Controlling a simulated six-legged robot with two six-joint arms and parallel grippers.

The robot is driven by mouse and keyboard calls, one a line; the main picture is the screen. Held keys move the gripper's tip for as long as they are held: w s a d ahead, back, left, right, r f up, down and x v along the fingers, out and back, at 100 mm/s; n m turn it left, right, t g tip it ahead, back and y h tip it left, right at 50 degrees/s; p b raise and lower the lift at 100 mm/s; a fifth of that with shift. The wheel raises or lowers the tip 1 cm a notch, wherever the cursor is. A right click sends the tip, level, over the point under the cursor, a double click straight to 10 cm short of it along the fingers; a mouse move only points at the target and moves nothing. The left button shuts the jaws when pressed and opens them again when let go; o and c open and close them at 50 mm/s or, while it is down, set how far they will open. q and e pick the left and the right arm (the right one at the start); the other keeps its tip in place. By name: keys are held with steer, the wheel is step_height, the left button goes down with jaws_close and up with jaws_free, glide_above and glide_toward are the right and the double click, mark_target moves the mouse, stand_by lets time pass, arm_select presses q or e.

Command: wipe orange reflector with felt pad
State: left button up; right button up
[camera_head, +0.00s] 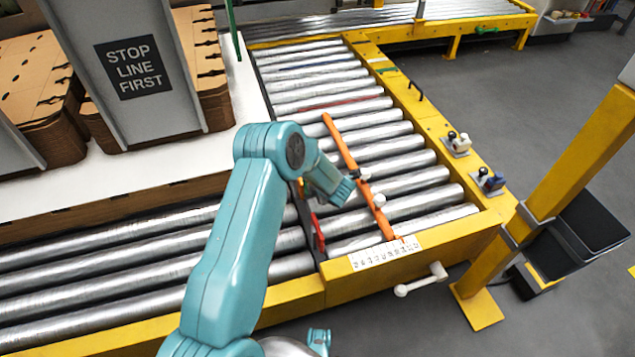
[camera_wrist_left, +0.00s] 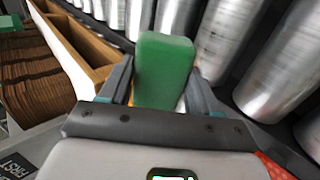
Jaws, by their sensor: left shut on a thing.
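My left gripper (camera_wrist_left: 158,88) is shut on a green block, the felt pad (camera_wrist_left: 165,62), which stands up between its two fingers in the left wrist view. In the head view the left wrist is over the rollers beside a long orange bar (camera_head: 340,143); the fingers and pad are hidden there. A red-orange textured patch (camera_wrist_left: 275,168) shows at the lower right of the wrist view. I cannot tell which of these is the orange reflector.
Metal rollers (camera_head: 320,88) run inside a yellow frame (camera_head: 455,236). Two small sensor-like devices (camera_head: 457,143) (camera_head: 489,180) sit on its right rail. Stacked cardboard (camera_head: 205,65) and a grey sign panel (camera_head: 130,70) stand at left. A yellow post (camera_head: 575,155) rises at right.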

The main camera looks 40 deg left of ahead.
arm_select(q)
steer(key=shift+w+d, duration=0.45)
steer(key=shift+w, duration=0.45)
steer(key=shift+w+d, duration=0.5)
steer(key=shift+w, duration=0.35)
steer(key=shift+w+d, duration=0.45)
steer(key=shift+w, duration=0.45)
steer(key=shift+w+d, duration=0.35)
steer(key=shift+w, duration=0.3)
steer(key=shift+w+d, duration=0.3)
steer(key=shift+w, duration=0.35)
steer(key=shift+d, duration=0.1)
